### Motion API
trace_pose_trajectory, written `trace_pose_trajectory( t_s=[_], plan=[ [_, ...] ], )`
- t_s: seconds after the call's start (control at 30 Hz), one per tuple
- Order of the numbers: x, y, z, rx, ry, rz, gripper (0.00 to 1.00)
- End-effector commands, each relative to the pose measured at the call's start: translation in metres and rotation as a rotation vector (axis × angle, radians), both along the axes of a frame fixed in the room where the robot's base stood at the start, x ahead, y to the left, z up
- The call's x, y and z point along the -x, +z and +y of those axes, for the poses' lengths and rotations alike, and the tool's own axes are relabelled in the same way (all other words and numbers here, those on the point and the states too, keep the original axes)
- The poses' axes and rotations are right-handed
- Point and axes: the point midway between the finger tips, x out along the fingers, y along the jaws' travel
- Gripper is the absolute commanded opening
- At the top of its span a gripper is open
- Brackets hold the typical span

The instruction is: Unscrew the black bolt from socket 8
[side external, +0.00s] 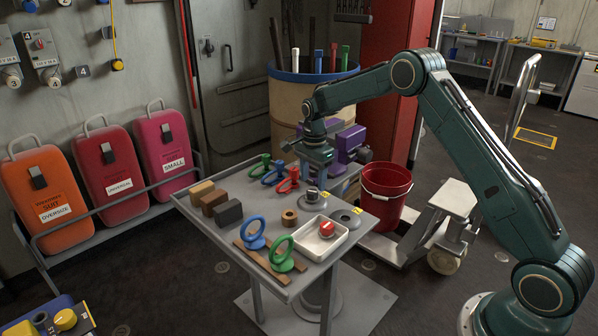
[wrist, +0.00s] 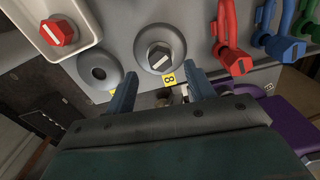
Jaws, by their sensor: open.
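The black bolt (wrist: 158,58) sits in a round grey socket (wrist: 177,45) beside a yellow label reading 8 (wrist: 168,79). Its hexagonal head has a pale stripe. In the side view the bolt (side external: 312,195) stands on the grey table, just below my gripper (side external: 315,178). In the wrist view my gripper (wrist: 161,74) is open and empty. Its two fingers are spread left and right, with the bolt showing beyond their tips, between them. I see no contact with the bolt.
An empty socket (wrist: 98,67) lies beside the bolt's socket. A white tray (side external: 345,232) holds a red bolt (side external: 327,229). Red (side external: 288,182), blue and green ring-handled pieces stand nearby. Wooden blocks (side external: 214,201) lie at the left. A red bucket (side external: 386,200) stands beyond the table's right edge.

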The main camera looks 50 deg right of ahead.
Motion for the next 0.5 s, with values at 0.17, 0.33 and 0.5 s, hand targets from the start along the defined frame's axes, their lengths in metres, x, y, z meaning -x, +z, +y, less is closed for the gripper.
trace_pose_trajectory(
  t_s=[0.17,0.33,0.5],
  plan=[
    [0.0,-0.001,0.0,0.0,0.002,0.0,0.54],
    [0.0,-0.007,0.0,0.0,0.002,0.002,0.54],
    [0.0,-0.016,0.001,0.0,0.003,0.001,0.54]
  ],
)
